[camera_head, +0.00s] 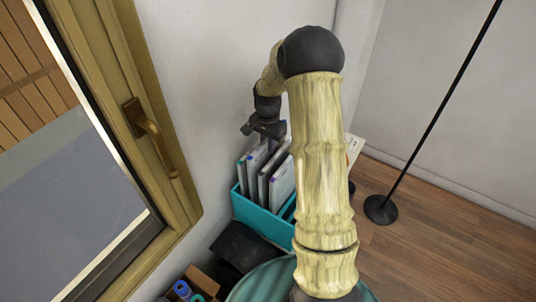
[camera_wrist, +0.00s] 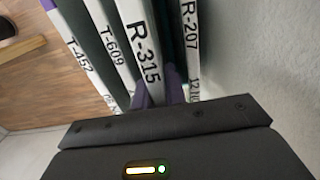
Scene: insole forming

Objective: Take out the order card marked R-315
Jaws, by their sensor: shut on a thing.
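The order card marked R-315 (camera_wrist: 144,50) is a white-edged card in the middle of the wrist view. My gripper (camera_wrist: 157,94) has its purple fingers on either side of the card's near end and is shut on it. Card R-207 (camera_wrist: 190,45) stands just to its right; cards T-609 (camera_wrist: 112,45) and T-452 (camera_wrist: 80,52) stand to its left. In the head view my gripper (camera_head: 264,130) is above the cards, which stand in a teal box (camera_head: 262,219). The fingertips and the held card cannot be told apart there.
The wall is close beside the box. A window frame with a handle (camera_head: 150,135) is at the left. A dark object (camera_head: 245,247) and a small box with rolled items (camera_head: 190,290) are nearer. A black stand (camera_head: 380,209) is on the floor at right.

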